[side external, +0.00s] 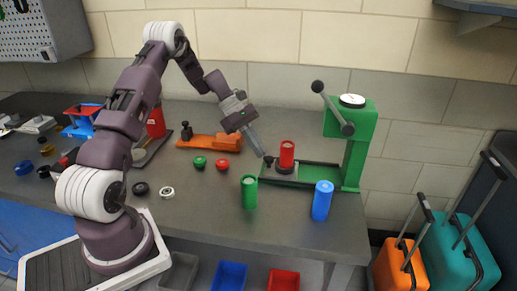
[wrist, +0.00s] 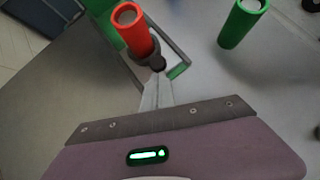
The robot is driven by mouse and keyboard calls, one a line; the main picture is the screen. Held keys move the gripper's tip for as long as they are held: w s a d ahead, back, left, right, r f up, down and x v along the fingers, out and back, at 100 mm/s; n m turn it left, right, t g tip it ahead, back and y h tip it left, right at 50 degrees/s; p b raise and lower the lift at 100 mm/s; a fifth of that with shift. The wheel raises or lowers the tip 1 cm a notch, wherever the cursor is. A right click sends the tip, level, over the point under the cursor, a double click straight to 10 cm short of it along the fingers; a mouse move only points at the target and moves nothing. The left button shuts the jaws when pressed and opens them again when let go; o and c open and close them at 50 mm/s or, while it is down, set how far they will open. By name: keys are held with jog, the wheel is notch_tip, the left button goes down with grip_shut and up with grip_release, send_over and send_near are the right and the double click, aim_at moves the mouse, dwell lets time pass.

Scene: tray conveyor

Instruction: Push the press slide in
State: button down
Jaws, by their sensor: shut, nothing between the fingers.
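The green press (side external: 353,130) stands at the right end of the bench, with a dial on top and a lever with dark knobs. Its slide (side external: 284,171) sticks out to the left on the low green base (side external: 318,174) and carries a red cylinder (side external: 287,152). The red cylinder also shows upright in the wrist view (wrist: 134,29). The slide's dark knob (wrist: 157,62) faces my gripper. My gripper (side external: 261,154) is shut and empty, tilted down, its tips beside the knob at the slide's left end. I cannot tell whether they touch it.
A green cylinder (side external: 249,191) and a blue cylinder (side external: 323,200) stand in front of the press. A green cap (side external: 199,162) and a red cap (side external: 222,164) lie left of my gripper, before an orange fixture (side external: 208,142). The bench's front edge is close by.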

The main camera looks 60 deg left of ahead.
jog(key=shift+w+d, duration=0.15)
jog(key=shift+d, duration=0.15)
jog(key=w+d, duration=0.9)
jog(key=shift+w+d, duration=0.15)
jog(key=shift+d, duration=0.1)
